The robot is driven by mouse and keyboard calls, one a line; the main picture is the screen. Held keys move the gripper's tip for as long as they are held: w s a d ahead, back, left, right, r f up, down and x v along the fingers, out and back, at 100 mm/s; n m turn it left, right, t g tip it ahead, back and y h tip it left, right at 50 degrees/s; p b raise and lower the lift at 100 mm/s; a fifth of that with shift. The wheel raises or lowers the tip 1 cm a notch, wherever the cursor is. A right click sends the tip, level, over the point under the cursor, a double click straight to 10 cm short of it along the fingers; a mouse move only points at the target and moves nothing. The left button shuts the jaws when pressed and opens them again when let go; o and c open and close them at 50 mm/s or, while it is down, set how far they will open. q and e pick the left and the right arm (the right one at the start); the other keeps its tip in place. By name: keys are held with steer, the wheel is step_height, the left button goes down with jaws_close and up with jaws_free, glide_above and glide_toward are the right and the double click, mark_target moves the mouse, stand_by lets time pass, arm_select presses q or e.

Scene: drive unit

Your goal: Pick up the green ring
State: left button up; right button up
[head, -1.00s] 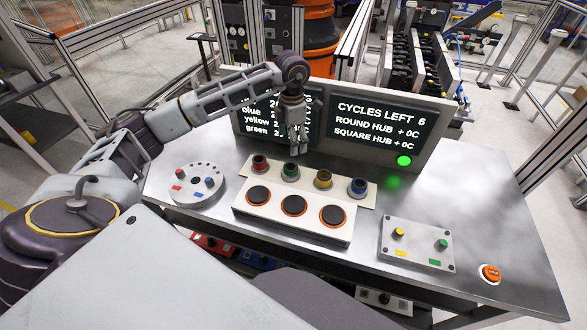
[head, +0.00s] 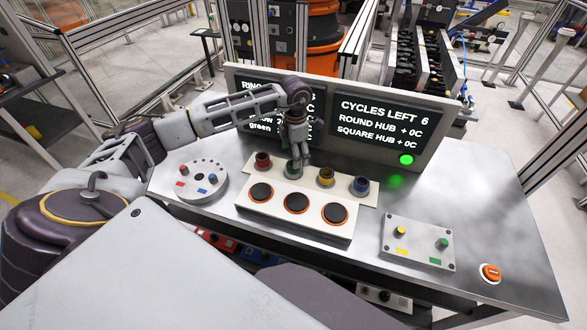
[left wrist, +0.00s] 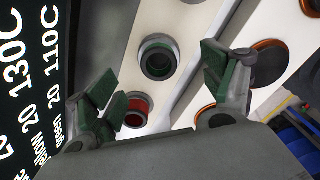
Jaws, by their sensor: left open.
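The green ring (head: 293,170) sits second from the left in the row of coloured rings on the white block, partly covered by my gripper in the head view. In the left wrist view the green ring (left wrist: 158,57) is a dark round ring with green inside, a little beyond the fingertips. My left gripper (head: 296,154) points down just above the green ring. Its two fingers (left wrist: 158,78) are spread apart with nothing between them. Whether the fingertips touch the ring cannot be told. My right gripper is not in view.
The red ring (head: 262,160) is close on the left, the yellow ring (head: 326,177) and blue ring (head: 360,186) on the right. Orange-rimmed black discs (head: 296,202) lie in front. The display panel (head: 385,118) stands close behind. A round plate (head: 200,182) lies left.

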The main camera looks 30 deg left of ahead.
arm_select(q)
steer(key=shift+f, duration=0.9)
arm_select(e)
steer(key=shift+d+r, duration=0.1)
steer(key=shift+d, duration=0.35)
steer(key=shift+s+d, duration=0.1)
arm_select(q)
steer(key=shift+f, duration=0.15)
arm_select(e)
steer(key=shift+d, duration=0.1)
arm_select(q)
steer(key=shift+s+a+f+p, duration=0.2)
steer(key=shift+f+p, duration=0.15)
steer(key=shift+f, duration=0.3)
step_height(320, 180, down, 3)
steer(key=shift+a+r+p, duration=0.1)
steer(key=shift+r+p, duration=0.05)
steer(key=shift+p, duration=0.15)
steer(key=shift+f, duration=0.4)
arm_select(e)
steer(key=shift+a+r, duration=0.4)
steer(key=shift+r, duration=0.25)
